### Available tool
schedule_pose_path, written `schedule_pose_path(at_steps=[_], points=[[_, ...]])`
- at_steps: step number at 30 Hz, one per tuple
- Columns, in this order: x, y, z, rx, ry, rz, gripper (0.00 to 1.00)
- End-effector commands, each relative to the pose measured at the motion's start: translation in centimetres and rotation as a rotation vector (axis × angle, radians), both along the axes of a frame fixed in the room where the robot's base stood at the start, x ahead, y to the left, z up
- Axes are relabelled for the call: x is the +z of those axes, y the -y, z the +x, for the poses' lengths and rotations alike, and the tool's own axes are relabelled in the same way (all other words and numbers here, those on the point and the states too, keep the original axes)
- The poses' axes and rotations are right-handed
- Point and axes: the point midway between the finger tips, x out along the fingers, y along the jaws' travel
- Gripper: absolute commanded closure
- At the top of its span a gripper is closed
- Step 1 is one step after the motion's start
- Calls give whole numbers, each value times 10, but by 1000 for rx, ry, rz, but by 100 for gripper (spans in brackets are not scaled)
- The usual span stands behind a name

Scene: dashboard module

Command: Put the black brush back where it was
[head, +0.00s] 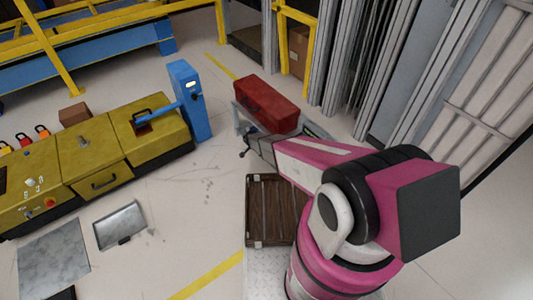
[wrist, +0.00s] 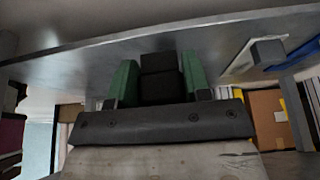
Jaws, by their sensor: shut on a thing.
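The black brush (wrist: 162,78) shows in the wrist view as a dark block between the two green fingertips of my gripper (wrist: 160,82). My gripper is shut on it. Most of the brush is hidden, and its bristles cannot be made out. A flat grey metal surface (wrist: 85,65) spans the wrist view close behind the brush; I cannot tell whether they touch. In the head view my gripper (head: 249,146) is at the end of my pink arm, beside the grey stand (head: 237,116) that carries a red toolbox. The brush is too small to tell apart there.
The red toolbox (head: 266,103) sits right behind my gripper. A blue post (head: 189,100) with an arm stands left of it, beside the yellow-olive console (head: 90,165). A brown wooden crate (head: 271,208) lies below my arm. Open floor (head: 205,195) lies between console and crate.

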Motion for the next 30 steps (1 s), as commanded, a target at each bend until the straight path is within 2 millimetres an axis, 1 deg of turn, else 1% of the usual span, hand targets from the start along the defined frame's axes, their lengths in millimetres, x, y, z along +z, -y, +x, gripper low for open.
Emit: schedule_pose_path(at_steps=[5,7,9,11,23,24,25,26,30], points=[[-9,12,10,-1,0,0,74],[-14,21,16,-2,0,0,74],[-22,27,20,-1,0,0,74],[-26,31,22,0,-1,-1,74],[-30,32,22,1,0,0,74],[-30,32,22,0,0,0,46],[-30,32,22,0,0,0,36],[-30,32,22,0,0,0,30],[-30,32,22,0,0,0,30]])
